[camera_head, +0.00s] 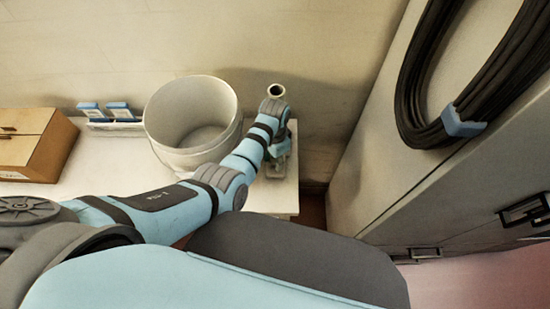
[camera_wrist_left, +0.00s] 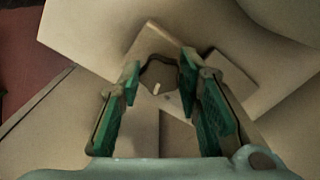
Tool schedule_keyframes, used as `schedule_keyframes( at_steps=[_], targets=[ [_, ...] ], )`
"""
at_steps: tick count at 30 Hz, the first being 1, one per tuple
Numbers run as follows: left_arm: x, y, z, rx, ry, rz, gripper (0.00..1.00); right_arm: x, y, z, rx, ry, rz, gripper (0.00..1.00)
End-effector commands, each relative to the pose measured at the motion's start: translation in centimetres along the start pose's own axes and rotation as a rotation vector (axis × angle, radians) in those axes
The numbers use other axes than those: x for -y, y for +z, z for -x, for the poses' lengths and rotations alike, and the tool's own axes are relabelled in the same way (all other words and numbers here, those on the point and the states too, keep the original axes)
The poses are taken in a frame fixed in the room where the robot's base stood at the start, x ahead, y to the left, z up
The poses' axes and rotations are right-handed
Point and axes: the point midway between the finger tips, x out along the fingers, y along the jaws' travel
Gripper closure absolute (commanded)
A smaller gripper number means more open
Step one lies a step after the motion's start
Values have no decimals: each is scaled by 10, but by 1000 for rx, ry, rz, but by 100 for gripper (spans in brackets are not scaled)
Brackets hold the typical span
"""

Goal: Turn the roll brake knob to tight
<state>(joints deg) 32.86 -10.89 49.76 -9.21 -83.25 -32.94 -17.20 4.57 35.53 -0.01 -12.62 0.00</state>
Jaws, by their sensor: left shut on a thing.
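My left gripper (camera_head: 279,160) reaches over the right end of the white bench in the head view, mostly hidden by its own wrist. The mark's meaning and the knob's setting cannot be read. A pale fitting (camera_head: 277,172) under the gripper shows only in part. My right gripper is in neither view.
A large white bucket (camera_head: 160,130) stands on the bench (camera_head: 110,165) left of my arm. A wooden box (camera_head: 50,150) sits far left. A grey cabinet (camera_head: 400,150) with a black cable coil (camera_head: 425,75) bounds the right.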

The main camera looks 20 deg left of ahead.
Motion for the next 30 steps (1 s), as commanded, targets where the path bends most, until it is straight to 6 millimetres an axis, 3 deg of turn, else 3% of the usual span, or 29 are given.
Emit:
schedule_keyframes(
  at_steps=[12, 30],
  targets=[
    [2, -2, 1, -4, -3, -261, 96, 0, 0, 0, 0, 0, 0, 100],
    [2, -2, 1, -4, -4, -325, 96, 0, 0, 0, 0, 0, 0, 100]
  ],
)
